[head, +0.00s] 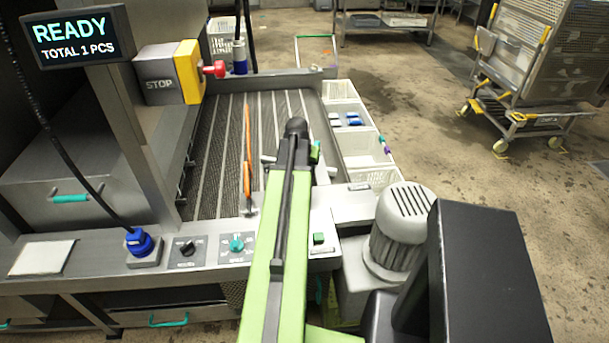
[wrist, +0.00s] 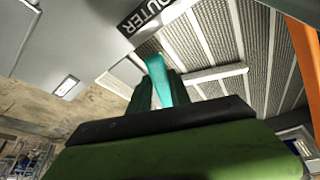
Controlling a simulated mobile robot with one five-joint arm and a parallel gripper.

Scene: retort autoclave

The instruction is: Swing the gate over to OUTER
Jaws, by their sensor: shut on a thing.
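The gate appears to be the thin orange bar (head: 247,150) lying lengthwise over the ribbed conveyor in the head view. Part of an orange bar (wrist: 304,55) also shows at the right edge of the wrist view. My gripper (wrist: 160,78) is shut on a teal handle (wrist: 157,68), which rises between its dark fingers. How the handle joins the gate is hidden. A black label reading OUTER (wrist: 150,16) sits just beyond the fingertips in the wrist view.
The ribbed conveyor (head: 215,140) lies left of my arm. White bins (head: 362,148) line its right side, some holding small items. A red-knobbed STOP box (head: 160,82) stands at the back left. A grey motor (head: 398,225) is close on the right. A wheeled cart (head: 540,60) stands beyond open floor.

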